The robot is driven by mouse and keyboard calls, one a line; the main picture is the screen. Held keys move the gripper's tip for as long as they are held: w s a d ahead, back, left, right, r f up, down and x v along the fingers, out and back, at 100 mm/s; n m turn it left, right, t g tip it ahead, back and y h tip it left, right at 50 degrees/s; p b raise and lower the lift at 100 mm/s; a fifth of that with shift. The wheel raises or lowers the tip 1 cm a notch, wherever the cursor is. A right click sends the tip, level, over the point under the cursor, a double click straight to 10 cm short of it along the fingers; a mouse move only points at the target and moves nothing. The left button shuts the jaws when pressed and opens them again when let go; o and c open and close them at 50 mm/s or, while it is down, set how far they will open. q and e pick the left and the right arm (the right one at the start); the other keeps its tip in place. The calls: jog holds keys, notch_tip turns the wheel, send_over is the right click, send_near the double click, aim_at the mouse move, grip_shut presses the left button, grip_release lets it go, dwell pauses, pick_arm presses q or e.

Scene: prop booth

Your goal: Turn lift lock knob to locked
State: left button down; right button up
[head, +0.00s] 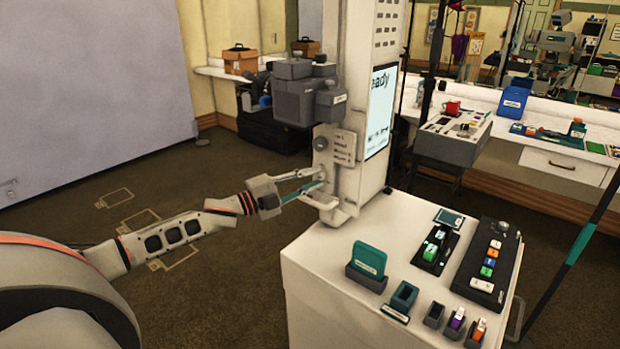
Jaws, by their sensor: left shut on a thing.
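My left gripper (321,177) reaches in from the left to the lower side of the white column (372,190). Its fingers are closed around a small part there, which I take as the lift lock knob; the fingers mostly hide it, and I cannot read its position. A dark round knob (320,143) sits on the column a little above the fingers, beside a pale label plate (343,147). A white bracket (328,200) lies just under the fingertips. My right gripper is not in view.
A grey camera-like unit (294,102) juts from the column above my gripper. A white cabinet (315,270) at the column's foot carries a teal-cased item (369,259), a button panel (488,265) and small holders. A dark stand pole (575,250) is at right. Open floor lies left.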

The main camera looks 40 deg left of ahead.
pick_arm(q)
jog(key=shift+m, duration=0.3)
dwell(0.4)
jog(key=c, duration=1.8)
grip_release()
jog(key=shift+v, duration=6)
jog(key=shift+r, duration=0.25)
